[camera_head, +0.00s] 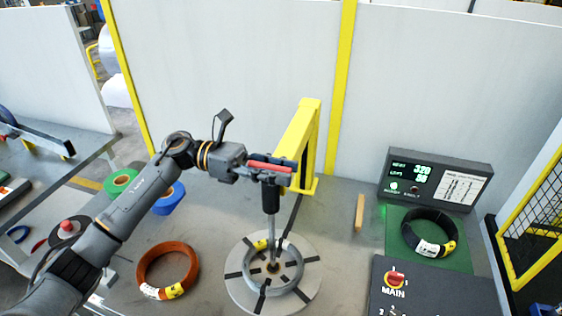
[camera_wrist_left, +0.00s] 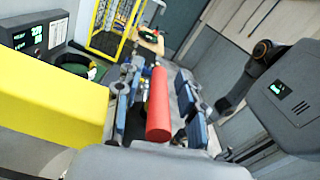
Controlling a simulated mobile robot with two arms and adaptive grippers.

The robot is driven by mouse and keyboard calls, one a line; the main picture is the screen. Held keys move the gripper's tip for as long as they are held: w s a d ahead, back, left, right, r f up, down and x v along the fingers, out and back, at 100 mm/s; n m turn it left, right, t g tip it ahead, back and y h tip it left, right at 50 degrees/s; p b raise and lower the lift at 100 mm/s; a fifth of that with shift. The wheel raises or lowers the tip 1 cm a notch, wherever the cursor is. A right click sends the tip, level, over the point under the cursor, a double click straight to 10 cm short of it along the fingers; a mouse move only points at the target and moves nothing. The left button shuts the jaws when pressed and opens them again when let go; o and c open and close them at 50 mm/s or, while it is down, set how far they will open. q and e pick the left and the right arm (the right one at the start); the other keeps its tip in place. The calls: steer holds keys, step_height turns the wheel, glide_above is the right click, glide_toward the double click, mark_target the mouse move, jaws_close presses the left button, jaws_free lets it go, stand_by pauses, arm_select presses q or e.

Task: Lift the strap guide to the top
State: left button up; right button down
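The strap guide appears to be the upright piece with a red handle (camera_head: 270,167), a black sleeve (camera_head: 270,196) and a thin rod reaching down to the middle of the round turntable (camera_head: 240,285). My left gripper (camera_head: 272,163) is at the handle. In the left wrist view the red handle (camera_wrist_left: 158,105) lies lengthwise between the fingers of the left gripper (camera_wrist_left: 158,95), with dark gaps visible on both sides. The fingers look open around it. A yellow post and arm (camera_head: 305,145) stands just behind. My right gripper is out of view.
An orange coil (camera_head: 143,273) lies left of the turntable. Green (camera_head: 122,178) and blue (camera_head: 170,199) rolls lie behind my left arm. A black coil (camera_head: 429,215) rests on a green pad before a display box (camera_head: 437,173). A wooden stick (camera_head: 360,213) lies right of the post.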

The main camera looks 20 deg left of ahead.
arm_select(q)
steer(key=shift+d, duration=0.15)
steer(key=shift+c, duration=0.4)
jaws_close()
step_height(320, 180, up, 11)
steer(key=shift+f, duration=0.15)
step_height(320, 180, up, 12)
steer(key=p, duration=0.1)
